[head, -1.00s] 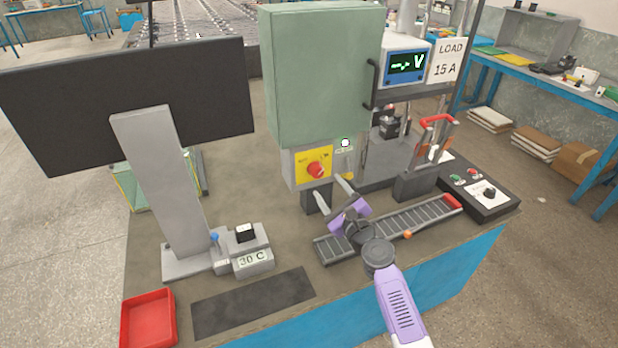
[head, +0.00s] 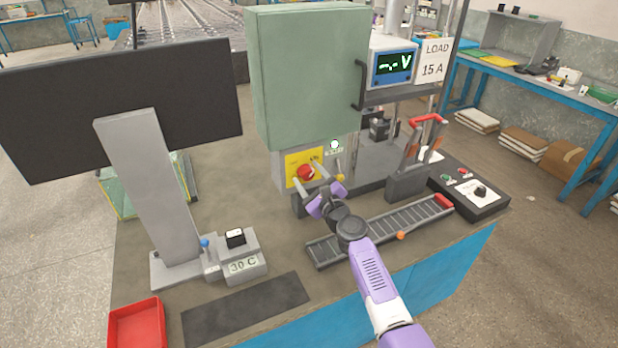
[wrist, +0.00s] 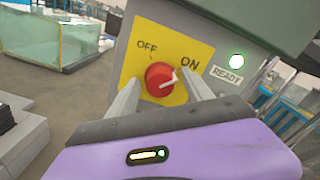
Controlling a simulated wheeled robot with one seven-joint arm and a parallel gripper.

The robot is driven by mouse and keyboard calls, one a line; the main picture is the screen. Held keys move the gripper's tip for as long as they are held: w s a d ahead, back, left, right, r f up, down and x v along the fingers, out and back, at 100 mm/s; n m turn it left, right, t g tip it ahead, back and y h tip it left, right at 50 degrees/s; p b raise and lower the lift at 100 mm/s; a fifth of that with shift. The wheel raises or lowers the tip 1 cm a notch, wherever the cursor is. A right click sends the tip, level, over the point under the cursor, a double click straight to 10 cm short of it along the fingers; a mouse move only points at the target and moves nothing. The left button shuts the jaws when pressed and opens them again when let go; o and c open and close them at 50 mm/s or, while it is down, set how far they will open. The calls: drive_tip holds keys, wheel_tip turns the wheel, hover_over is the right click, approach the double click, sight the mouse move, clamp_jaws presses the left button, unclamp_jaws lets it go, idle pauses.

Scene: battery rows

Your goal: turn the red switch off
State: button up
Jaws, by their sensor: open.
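The red switch (head: 306,172) is a round knob on a yellow plate (wrist: 196,62) on the front of a grey box below the green cabinet. In the wrist view the knob (wrist: 159,80) shows a white pointer turned toward the ON label; OFF is printed at upper left. My gripper (head: 318,182) is open in front of the plate. In the wrist view its two fingers (wrist: 162,92) stand on either side of the knob, with a gap left and right. I cannot tell whether either finger touches it.
A green cabinet (head: 312,80) overhangs the switch. A lit READY lamp (wrist: 236,62) is right of the plate. A conveyor-like rack (head: 380,228) lies below my arm. A monitor (head: 120,95) stands left; a control box (head: 470,195) sits right.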

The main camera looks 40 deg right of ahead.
clamp_jaws()
drive_tip(key=n+b, duration=0.2)
drive_tip(key=n, duration=0.2)
drive_tip(key=shift+f+n, duration=0.15)
drive_tip(key=shift+n, duration=0.15)
drive_tip(key=n+b, duration=0.2)
drive_tip(key=n, duration=0.2)
drive_tip(key=shift+n+b, duration=0.3)
drive_tip(key=n+b, duration=0.3)
drive_tip(key=n, duration=0.2)
drive_tip(key=shift+n+b, duration=1.35)
drive_tip(key=shift+n, duration=0.55)
